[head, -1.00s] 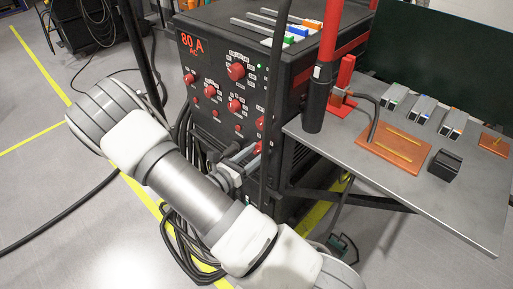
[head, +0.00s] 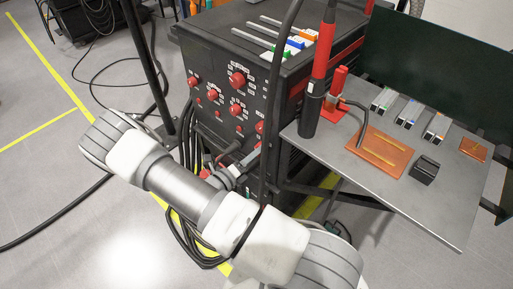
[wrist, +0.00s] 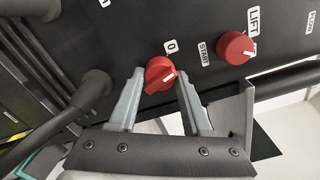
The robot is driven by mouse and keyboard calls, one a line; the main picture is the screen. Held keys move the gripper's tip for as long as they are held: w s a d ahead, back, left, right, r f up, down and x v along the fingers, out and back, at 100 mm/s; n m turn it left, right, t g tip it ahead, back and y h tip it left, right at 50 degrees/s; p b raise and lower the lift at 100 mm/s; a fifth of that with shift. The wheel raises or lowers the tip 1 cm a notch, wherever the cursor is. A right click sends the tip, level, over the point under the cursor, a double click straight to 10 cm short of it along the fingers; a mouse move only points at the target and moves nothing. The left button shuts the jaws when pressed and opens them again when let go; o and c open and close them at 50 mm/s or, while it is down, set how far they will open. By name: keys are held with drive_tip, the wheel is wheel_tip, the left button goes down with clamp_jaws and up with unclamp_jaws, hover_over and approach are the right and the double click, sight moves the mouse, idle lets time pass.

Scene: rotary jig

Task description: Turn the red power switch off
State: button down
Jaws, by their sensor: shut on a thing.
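The red power switch (wrist: 159,70) is a round knob on the black panel, with a white "0" printed above it in the wrist view. My gripper (wrist: 160,78) has a grey finger on either side of the knob and is shut on it. A white mark runs slantwise across the lower right of the knob's face. In the head view the black welding machine (head: 222,125) has a dark display area at its upper left front. My arm reaches to its lower front, where the switch and fingertips are hard to make out.
Another red knob (wrist: 235,47), beside the labels START and LIFT, sits close to the right. A grey side table (head: 440,205) with a copper-coloured plate (head: 372,158) stands right of the machine.

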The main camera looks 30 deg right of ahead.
drive_tip(key=n+p, duration=0.2)
drive_tip(key=n, duration=0.3)
idle(0.6)
drive_tip(key=shift+c, duration=1.8)
unclamp_jaws()
drive_tip(key=v, duration=1.7)
drive_tip(key=shift+a, duration=0.2)
drive_tip(key=shift+s+r, duration=0.1)
